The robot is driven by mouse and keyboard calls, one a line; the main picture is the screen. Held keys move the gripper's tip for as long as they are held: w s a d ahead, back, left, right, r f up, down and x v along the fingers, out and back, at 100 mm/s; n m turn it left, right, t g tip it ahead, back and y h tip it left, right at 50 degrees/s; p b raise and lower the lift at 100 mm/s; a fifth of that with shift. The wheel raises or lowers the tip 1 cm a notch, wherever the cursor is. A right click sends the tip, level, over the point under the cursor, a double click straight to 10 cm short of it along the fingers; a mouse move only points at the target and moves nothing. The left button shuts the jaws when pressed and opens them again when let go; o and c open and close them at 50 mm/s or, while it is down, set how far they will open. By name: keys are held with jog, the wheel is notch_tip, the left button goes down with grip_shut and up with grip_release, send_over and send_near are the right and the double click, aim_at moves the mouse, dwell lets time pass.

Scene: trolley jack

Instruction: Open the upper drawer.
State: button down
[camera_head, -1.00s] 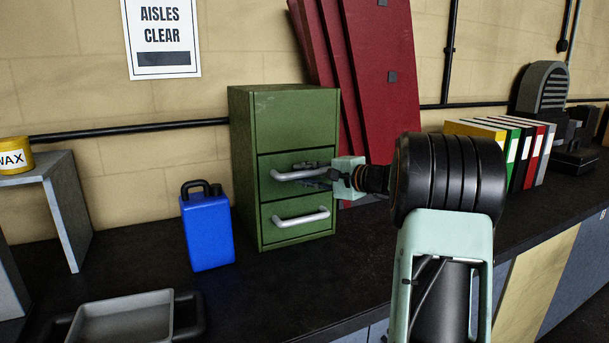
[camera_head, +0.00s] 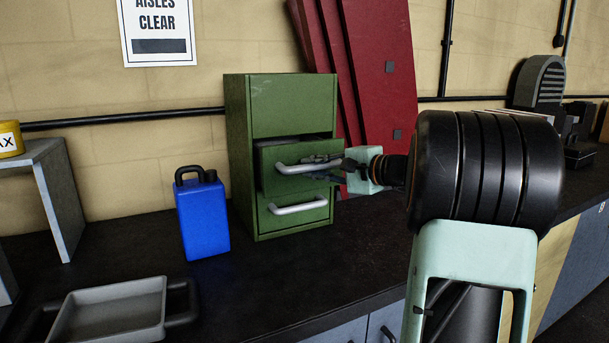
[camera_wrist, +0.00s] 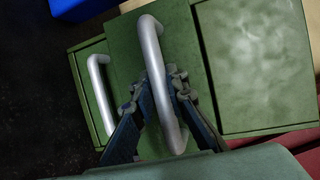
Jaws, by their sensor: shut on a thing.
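A green cabinet (camera_head: 291,103) stands on the dark bench against the wall, with two drawers in its lower part. The upper drawer (camera_head: 268,181) sticks out a little from the cabinet front, and a dark gap shows above it. Its silver bar handle (camera_head: 298,169) is held by my gripper (camera_head: 328,168), which comes from the right. In the wrist view, the fingers of my gripper (camera_wrist: 158,100) are on both sides of the upper handle (camera_wrist: 153,60), shut on it. The lower drawer (camera_head: 270,225) is closed, with its own silver handle (camera_head: 298,207).
A blue jug (camera_head: 203,218) stands left of the cabinet. A grey tray (camera_head: 112,312) with dark handles lies at the front left. Red panels (camera_head: 377,75) lean behind the cabinet. The bench top in front of the cabinet is clear.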

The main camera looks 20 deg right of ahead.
jog(key=s+b, duration=0.3)
jog(key=s, duration=0.6)
jog(key=shift+s+d+b, duration=0.15)
jog(key=shift+s+b, duration=0.1)
jog(key=shift+b, duration=0.15)
jog(key=c, duration=1.9)
grip_release()
jog(key=shift+s+d, duration=0.1)
jog(key=v, duration=1.1)
jog(key=shift+s+d+r, duration=0.1)
jog(key=shift+s+r, duration=0.1)
jog(key=shift+s, duration=0.2)
jog(key=shift+w, duration=0.1)
